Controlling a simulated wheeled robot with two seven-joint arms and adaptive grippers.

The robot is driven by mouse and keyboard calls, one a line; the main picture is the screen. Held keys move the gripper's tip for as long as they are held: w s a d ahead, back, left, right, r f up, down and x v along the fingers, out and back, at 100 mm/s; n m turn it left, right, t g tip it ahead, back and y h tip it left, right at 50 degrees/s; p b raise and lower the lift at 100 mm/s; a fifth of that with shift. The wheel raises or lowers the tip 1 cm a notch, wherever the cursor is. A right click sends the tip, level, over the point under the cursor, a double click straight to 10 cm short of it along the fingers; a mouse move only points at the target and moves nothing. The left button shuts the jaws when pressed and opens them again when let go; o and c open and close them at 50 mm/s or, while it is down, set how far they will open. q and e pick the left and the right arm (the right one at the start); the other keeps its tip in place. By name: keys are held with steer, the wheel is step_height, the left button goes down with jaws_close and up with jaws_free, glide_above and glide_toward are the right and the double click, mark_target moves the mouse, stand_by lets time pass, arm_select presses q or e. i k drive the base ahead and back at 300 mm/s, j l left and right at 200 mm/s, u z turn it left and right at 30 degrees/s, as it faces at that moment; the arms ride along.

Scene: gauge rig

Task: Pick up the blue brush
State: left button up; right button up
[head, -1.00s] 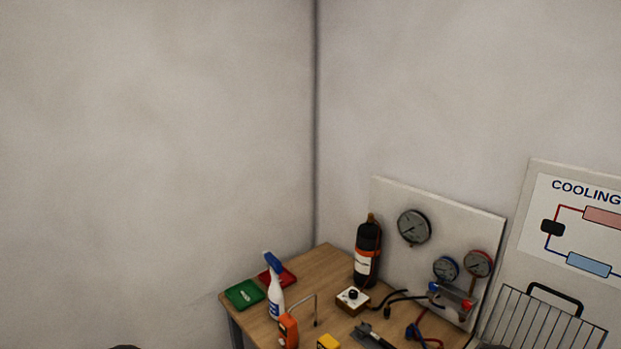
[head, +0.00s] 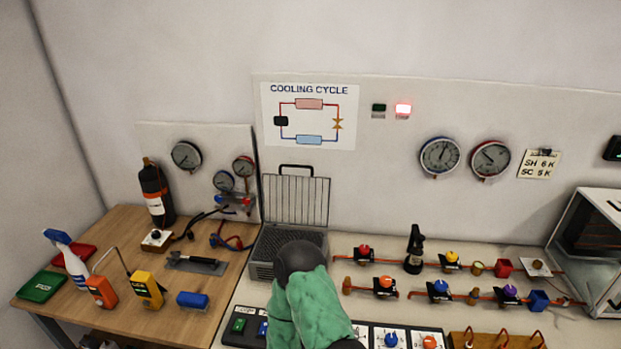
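The blue brush (head: 192,300) appears as a small blue block with a darker underside. It lies on the wooden table at the left, near its right front part, to the right of the yellow meter (head: 146,289). Nothing touches it. Neither of my grippers can be made out in the head view. A green-sleeved part of my arm with a dark rounded joint rises at the bottom centre, to the right of the brush and apart from it.
A grey-bladed tool (head: 196,263) lies behind the brush. An orange device (head: 101,291), a spray bottle (head: 67,257) and a green case (head: 41,286) stand further left. A wire-lidded box (head: 262,257) is to the right. The wooden table (head: 185,332) is bare in front of the brush.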

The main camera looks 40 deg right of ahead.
mark_target(189, 301)
steer(key=j+z, duration=0.1)
steer(key=z, duration=1.3)
steer(key=j+z, duration=0.25)
steer(key=j, duration=0.6)
